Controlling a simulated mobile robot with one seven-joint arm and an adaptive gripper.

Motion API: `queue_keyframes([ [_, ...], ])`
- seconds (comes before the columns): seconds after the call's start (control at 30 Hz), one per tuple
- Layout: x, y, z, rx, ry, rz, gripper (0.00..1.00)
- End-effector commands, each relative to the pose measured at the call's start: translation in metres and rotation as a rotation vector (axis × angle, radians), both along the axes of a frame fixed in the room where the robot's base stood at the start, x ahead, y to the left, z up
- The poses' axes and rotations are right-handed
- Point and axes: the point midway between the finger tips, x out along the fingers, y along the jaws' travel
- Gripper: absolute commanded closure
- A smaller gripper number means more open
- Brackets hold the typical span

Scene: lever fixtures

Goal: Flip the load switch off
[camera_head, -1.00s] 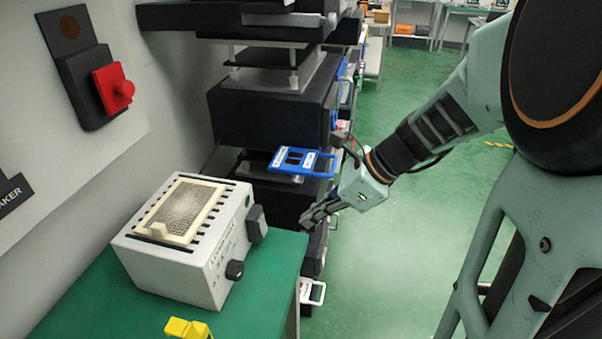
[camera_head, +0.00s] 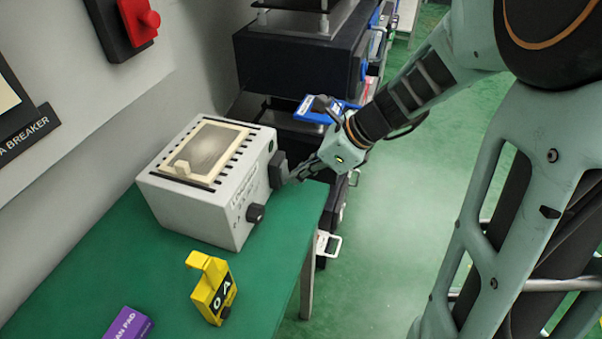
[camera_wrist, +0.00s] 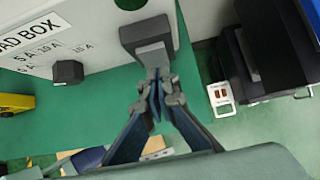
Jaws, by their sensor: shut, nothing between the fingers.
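The load box (camera_head: 205,205) is a white case with a cream mesh panel on top, standing on the green bench. The switch (camera_wrist: 147,36) and the knob (camera_wrist: 68,71) also show in the wrist view. My gripper (camera_head: 294,177) is shut and empty, its tips right at the switch. In the wrist view my fingertips (camera_wrist: 156,82) overlap the switch's lower end; I cannot tell whether they touch it. The switch's setting is unclear.
A yellow meter-like block (camera_head: 214,288) and a purple box (camera_head: 128,326) sit on the bench (camera_head: 75,285). A red switch on a black plate (camera_head: 125,28) is on the wall panel. Dark equipment (camera_head: 300,68) stands behind. Open floor lies right of the bench.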

Motion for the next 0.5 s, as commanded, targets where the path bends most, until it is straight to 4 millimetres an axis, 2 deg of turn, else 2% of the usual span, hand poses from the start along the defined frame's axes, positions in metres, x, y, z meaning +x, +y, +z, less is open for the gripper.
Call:
queue_keyframes([
  [0.3,0.0017,0.0052,-0.0022,0.005,-0.002,0.0,1.0],
  [0.5,0.0016,0.0053,0.0047,0.006,-0.001,0.001,1.0],
])
